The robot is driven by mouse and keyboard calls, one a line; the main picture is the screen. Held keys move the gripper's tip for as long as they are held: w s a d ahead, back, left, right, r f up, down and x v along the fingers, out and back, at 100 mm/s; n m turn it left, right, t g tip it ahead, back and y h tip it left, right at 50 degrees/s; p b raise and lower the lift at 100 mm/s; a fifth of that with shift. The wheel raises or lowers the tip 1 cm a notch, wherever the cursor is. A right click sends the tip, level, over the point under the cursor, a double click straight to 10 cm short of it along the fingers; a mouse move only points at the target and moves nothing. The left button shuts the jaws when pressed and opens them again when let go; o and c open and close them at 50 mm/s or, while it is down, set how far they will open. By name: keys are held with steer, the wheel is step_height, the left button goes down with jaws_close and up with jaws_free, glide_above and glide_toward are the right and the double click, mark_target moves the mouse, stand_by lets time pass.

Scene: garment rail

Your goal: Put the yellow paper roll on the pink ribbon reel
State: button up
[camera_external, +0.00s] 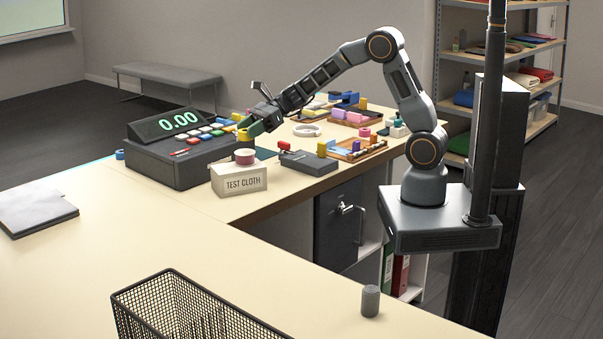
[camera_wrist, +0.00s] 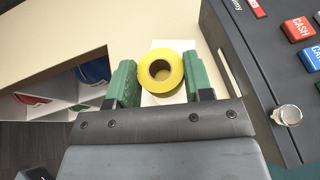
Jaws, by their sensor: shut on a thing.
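The yellow paper roll (camera_external: 243,135) is held in my gripper (camera_external: 251,130), above the counter beside the cash register. In the wrist view the roll (camera_wrist: 146,73) sits between the two green fingers (camera_wrist: 160,83), its round hole facing the camera. A pink reel (camera_external: 245,157), which looks like the pink ribbon reel, lies on top of the white TEST CLOTH box (camera_external: 239,181). The held roll is above this reel in the outside view, with a gap between them. In the wrist view part of a white surface shows behind the roll, and no pink reel is visible there.
The cash register (camera_external: 180,160) stands close to the left of my gripper. A dark box (camera_external: 309,163) lies to the right of the TEST CLOTH box. Trays and small coloured items crowd the counter behind.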

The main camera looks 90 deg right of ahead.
mark_target(247, 152)
steer(key=shift+w+f, duration=0.25)
steer(key=shift+f, duration=0.15)
steer(key=shift+w+d+f, duration=0.1)
steer(key=shift+w+f, duration=0.05)
steer(key=shift+f, duration=1.45)
steer(key=shift+f, duration=0.15)
steer(key=o, duration=0.9)
